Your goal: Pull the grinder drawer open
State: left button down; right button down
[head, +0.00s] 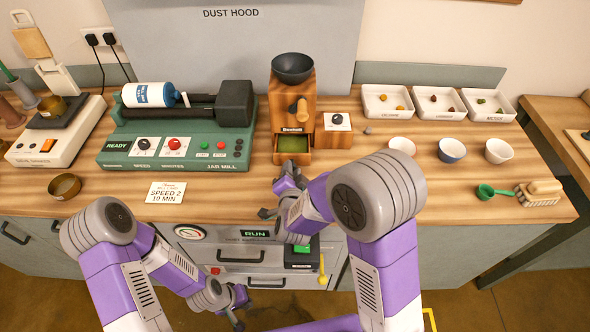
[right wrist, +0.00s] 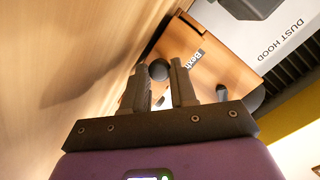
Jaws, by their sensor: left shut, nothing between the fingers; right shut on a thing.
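The wooden grinder (head: 300,90) with its dark bowl on top stands at the back centre of the table. Its drawer (head: 292,158) stands partly out at the bottom front, with green showing inside. My right gripper (head: 288,172) is at the drawer front, and its fingers are shut on the dark round drawer knob (right wrist: 158,69), seen between them in the right wrist view. The knob is hidden by the gripper in the head view. My left gripper (head: 238,322) is shut and empty, low in front of the table.
A green jar mill (head: 175,150) stands left of the grinder. A small wooden dial box (head: 336,130) stands close on its right. Several white trays and bowls (head: 451,150) are further right. A card (head: 165,192) lies near the front edge.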

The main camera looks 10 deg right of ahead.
jog(key=c, duration=1.2)
grip_release()
jog(key=shift+w, duration=0.1)
jog(key=v, duration=0.7)
jog(key=shift+s+r+p, duration=0.1)
jog(key=shift+s+p, duration=0.2)
jog(key=shift+s, duration=0.05)
